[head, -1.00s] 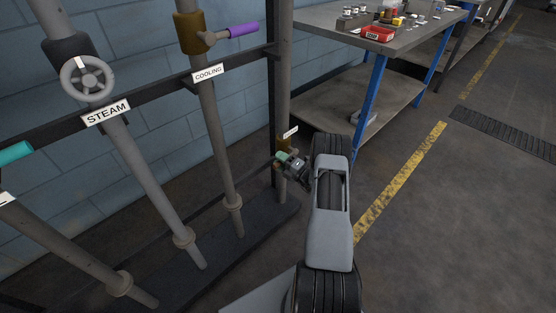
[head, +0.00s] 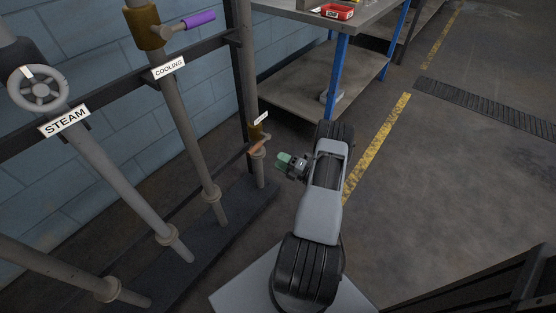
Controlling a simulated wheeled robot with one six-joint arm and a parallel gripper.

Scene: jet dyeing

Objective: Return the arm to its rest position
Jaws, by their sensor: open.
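My arm (head: 322,205) reaches away from me in the middle of the head view, low beside the pipe rack. My gripper (head: 283,160) is at its far end and points left. It is open, and I see nothing between its jaws. A small orange-brown lever (head: 256,148) on the short right-hand pipe is just left of the gripper, with a small gap between them.
Pipes carry a STEAM handwheel (head: 38,88) and a COOLING valve with a purple lever (head: 200,19). A steel workbench (head: 345,22) with a red box (head: 337,11) stands behind my arm.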

